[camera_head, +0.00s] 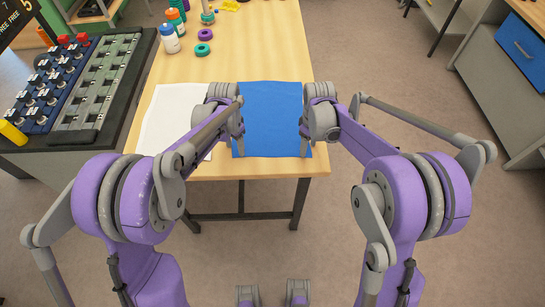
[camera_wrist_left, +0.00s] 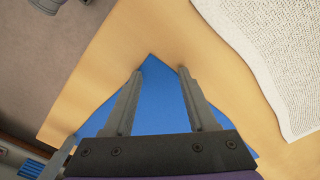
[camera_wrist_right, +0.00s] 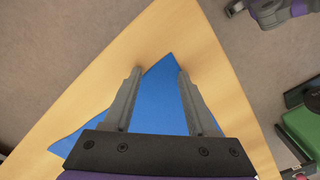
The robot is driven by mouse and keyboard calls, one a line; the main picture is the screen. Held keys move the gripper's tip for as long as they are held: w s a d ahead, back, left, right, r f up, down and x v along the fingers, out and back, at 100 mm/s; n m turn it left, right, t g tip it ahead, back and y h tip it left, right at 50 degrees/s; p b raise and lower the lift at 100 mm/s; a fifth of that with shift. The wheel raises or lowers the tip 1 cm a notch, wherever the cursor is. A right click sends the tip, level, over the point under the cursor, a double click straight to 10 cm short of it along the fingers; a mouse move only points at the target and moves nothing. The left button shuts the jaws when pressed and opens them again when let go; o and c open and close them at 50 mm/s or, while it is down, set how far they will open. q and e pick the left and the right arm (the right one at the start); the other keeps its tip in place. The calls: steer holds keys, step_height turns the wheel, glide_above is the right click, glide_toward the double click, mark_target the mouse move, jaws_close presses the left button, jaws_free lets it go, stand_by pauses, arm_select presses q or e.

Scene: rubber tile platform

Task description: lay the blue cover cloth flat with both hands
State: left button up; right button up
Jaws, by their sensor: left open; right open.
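The blue cover cloth (camera_head: 272,120) lies spread on the wooden table near its front edge, and it looks flat in the head view. My left gripper (camera_head: 240,150) is at the cloth's front left corner. In the left wrist view its open fingers (camera_wrist_left: 159,72) straddle a blue corner (camera_wrist_left: 157,95). My right gripper (camera_head: 304,150) is at the front right corner. In the right wrist view its open fingers (camera_wrist_right: 160,71) stand either side of another blue corner (camera_wrist_right: 158,95). Whether the fingertips touch the cloth, I cannot tell.
A white textured cloth (camera_head: 170,115) lies left of the blue one, partly behind my left arm. Bottles (camera_head: 169,38) and coloured rings (camera_head: 203,49) stand further back on the wooden table (camera_head: 262,45). A dark rack (camera_head: 85,85) stands at the left, and a grey cabinet (camera_head: 500,75) at the right.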

arm_select(q)
steer(key=shift+f, duration=0.2)
arm_select(e)
steer(key=shift+f, duration=0.2)
arm_select(q)
steer(key=shift+s, duration=0.15)
steer(key=shift+c, duration=1)
arm_select(e)
steer(key=shift+s, duration=0.1)
steer(key=shift+c, duration=1)
arm_select(q)
jaws_close()
arm_select(e)
jaws_close()
arm_select(q)
steer(key=shift+r, duration=0.1)
arm_select(e)
steer(key=shift+r, duration=0.15)
